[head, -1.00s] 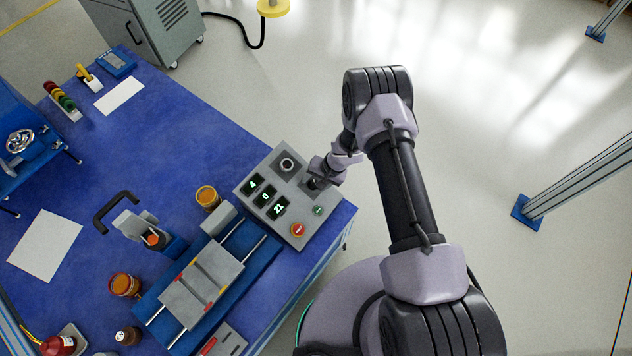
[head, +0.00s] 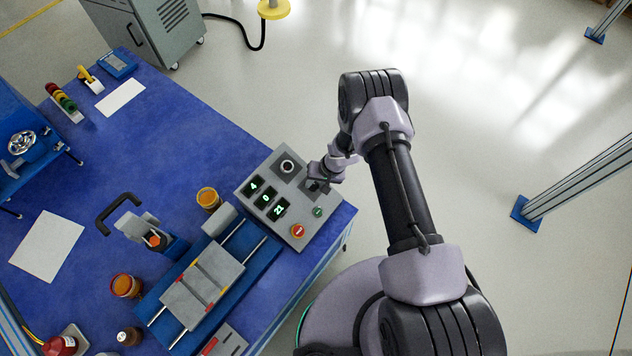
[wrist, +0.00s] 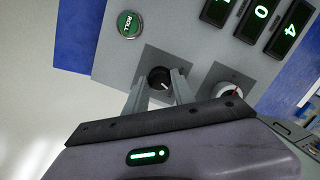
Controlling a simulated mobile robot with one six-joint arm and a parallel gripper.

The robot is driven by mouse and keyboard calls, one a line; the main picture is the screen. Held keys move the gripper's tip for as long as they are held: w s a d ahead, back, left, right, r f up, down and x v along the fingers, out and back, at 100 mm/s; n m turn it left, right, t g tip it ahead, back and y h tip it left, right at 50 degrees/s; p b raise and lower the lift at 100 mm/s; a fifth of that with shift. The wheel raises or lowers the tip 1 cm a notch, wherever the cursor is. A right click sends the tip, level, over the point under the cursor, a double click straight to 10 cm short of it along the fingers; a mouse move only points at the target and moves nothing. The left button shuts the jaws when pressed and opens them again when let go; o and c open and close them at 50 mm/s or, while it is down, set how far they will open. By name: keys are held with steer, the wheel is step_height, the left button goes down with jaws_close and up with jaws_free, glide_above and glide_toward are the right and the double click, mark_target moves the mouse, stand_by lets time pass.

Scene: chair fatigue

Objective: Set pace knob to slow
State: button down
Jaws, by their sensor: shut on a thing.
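The grey control box (head: 245,188) stands at the table's right edge. It has two knobs on dark square plates. In the wrist view a black knob (wrist: 160,78) with a pale pointer mark sits between the fingertips of my gripper (wrist: 160,86). My gripper is shut on this knob, one finger on each side. In the head view my gripper (head: 314,184) hides most of this knob. I cannot read any pace label.
Lit displays (head: 265,198) show 4, 0 and 21. A green ROLL button (wrist: 130,24) and a red button (head: 298,231) are on the box near my gripper. A blue rail fixture (head: 262,262) stands beside the box. Open floor lies to the right.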

steer(key=n, duration=0.5)
steer(key=shift+n+h, duration=0.3)
steer(key=shift+h, duration=0.1)
steer(key=n, duration=0.5)
steer(key=shift+s+a+h+b, duration=0.1)
steer(key=shift+h+b, duration=0.2)
steer(key=shift+t, duration=0.3)
steer(key=c, duration=1.1)
jaws_free()
steer(key=shift+o, duration=0.2)
steer(key=p+v, duration=0.7)
steer(key=v, duration=1)
steer(key=shift+r+p, duration=0.2)
steer(key=shift+p, duration=0.15)
